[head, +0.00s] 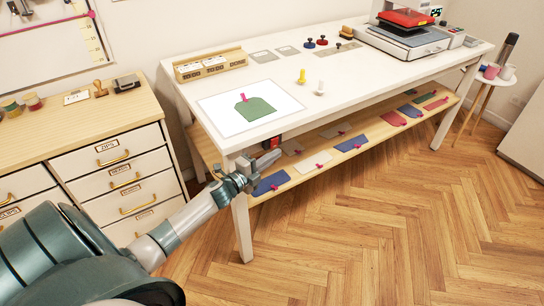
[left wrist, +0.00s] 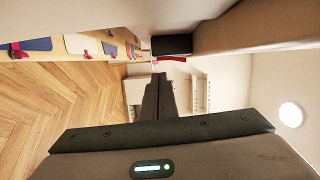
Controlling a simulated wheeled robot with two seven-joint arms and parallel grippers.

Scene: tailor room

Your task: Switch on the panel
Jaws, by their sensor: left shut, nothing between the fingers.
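My left gripper (head: 268,160) is by the near left corner of the white table, just below the tabletop edge and close to the table leg. In the left wrist view its two dark fingers (left wrist: 158,85) are shut together with nothing between them. A dark box (left wrist: 172,45) shows in the left wrist view beside the table's pale underside, a little beyond the fingertips and apart from them. A small red thing (head: 273,142) shows under the tabletop behind the gripper. I cannot tell for sure which of these is the panel. No switch can be made out. My right gripper is out of view.
The white table (head: 370,88) carries a green cutout on a white sheet (head: 240,110) and a heat press (head: 405,35). Its lower shelf (head: 345,143) holds several coloured pieces. A drawer cabinet (head: 100,160) stands at left. The wooden floor (head: 390,220) in front is clear.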

